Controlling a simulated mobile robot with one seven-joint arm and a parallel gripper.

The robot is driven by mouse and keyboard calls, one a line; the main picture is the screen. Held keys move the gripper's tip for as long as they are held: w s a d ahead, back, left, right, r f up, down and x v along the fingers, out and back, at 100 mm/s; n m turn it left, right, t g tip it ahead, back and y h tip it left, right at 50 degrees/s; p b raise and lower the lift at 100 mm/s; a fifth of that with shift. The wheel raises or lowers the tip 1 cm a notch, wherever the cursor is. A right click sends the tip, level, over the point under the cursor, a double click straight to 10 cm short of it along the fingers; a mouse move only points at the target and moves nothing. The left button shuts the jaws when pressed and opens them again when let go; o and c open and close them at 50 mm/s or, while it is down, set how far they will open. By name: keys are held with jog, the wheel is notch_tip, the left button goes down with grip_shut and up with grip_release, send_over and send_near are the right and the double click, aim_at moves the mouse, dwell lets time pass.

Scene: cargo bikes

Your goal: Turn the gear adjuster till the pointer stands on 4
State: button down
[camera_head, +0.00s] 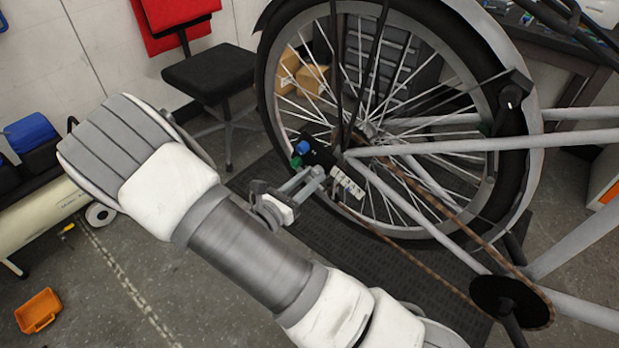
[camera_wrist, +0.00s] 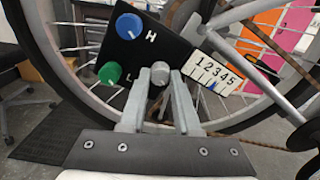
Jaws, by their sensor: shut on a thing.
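A black derailleur panel (camera_wrist: 140,50) carries a blue knob (camera_wrist: 129,26) by the letter H and a green knob (camera_wrist: 110,73) by the letter L. The gear adjuster, a small grey knob (camera_wrist: 160,74), sits between the fingertips of my gripper (camera_wrist: 160,82), which is shut on it. A white scale (camera_wrist: 214,74) numbered 1 to 5 is right of the fingers. A small blue pointer mark (camera_wrist: 211,86) shows among its ticks, seemingly near 3; it is too small to be sure. In the head view, my gripper (camera_head: 311,179) reaches the panel (camera_head: 318,153) beside the scale (camera_head: 347,184).
The bike's rear wheel (camera_head: 268,75) stands behind the panel, with frame tubes and a rusty chain (camera_head: 440,198) to the right. A black stool (camera_head: 210,72) stands at the back left. An orange bin (camera_head: 38,310) lies on the floor at left.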

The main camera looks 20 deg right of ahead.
jog(key=m+b, duration=0.1)
jog(key=m, duration=0.3)
jog(key=shift+f, duration=0.1)
jog(key=m+b, duration=0.2)
jog(key=m, duration=0.2)
jog(key=shift+m, duration=0.4)
jog(key=m+b, duration=0.4)
jog(key=m, duration=0.1)
jog(key=shift+f, duration=0.1)
jog(key=shift+m+b, duration=1.6)
jog(key=shift+m, duration=0.1)
jog(key=shift+r+m, duration=0.25)
jog(key=shift+m, duration=0.05)
jog(key=c, duration=0.6)
grip_release()
jog(key=shift+a, duration=0.1)
